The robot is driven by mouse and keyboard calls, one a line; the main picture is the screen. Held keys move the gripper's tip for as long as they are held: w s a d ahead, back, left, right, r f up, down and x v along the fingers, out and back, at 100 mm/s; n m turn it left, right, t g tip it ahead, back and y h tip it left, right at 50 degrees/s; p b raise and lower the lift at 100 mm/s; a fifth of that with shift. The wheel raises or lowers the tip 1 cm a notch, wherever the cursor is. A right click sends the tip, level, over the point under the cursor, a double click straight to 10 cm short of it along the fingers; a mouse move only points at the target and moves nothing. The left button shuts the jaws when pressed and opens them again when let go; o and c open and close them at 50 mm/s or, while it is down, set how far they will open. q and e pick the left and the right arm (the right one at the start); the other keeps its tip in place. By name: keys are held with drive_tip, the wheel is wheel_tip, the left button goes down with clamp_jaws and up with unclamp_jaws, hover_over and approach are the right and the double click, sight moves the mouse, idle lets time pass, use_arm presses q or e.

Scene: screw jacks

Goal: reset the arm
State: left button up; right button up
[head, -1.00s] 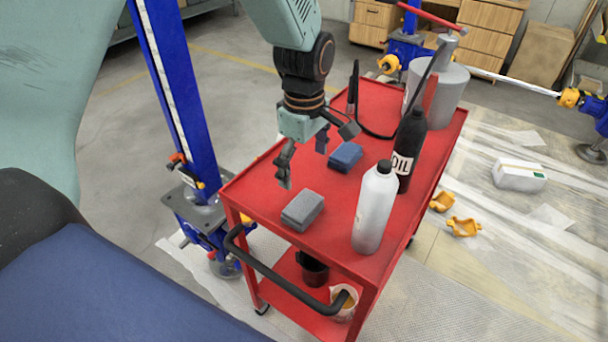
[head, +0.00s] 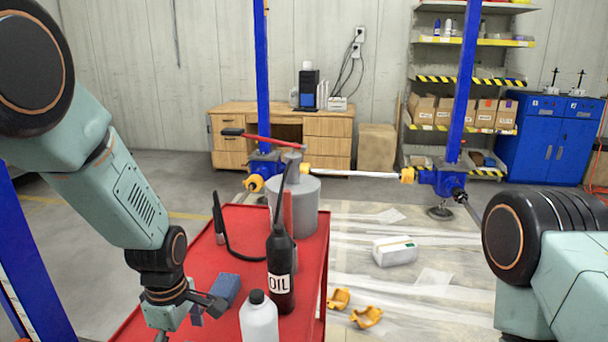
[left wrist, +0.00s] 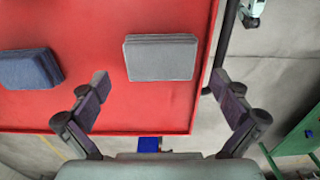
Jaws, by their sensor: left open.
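My left gripper (left wrist: 159,82) is open and empty above the red cart's top (left wrist: 90,105). In the left wrist view a grey block (left wrist: 162,57) lies just beyond the fingertips, apart from them. A dark blue block (left wrist: 28,68) lies to its left. In the head view my left arm (head: 135,205) comes in from the left, bent down at the wrist; its fingers are partly cut off at the bottom edge. The blue block (head: 226,287) is beside it. My right arm (head: 560,275) shows at the right edge; its gripper is out of view.
On the cart stand a white bottle (head: 259,320), a black oil bottle (head: 281,275) and a grey can (head: 305,210). Yellow parts (head: 367,316) and a white box (head: 395,251) lie on the floor. A wooden desk (head: 325,130) and a blue cabinet (head: 550,140) stand behind.

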use_arm(q)
wheel_tip(320, 180, down, 5)
drive_tip(key=shift+r+b, duration=0.2)
drive_tip(key=shift+b, duration=0.2)
drive_tip(key=shift+w+r, duration=0.15)
drive_tip(key=shift+r, duration=0.5)
drive_tip(key=shift+s+r, duration=0.2)
drive_tip(key=shift+r, duration=0.2)
drive_tip(key=shift+w+f, duration=0.1)
drive_tip(key=shift+f, duration=0.05)
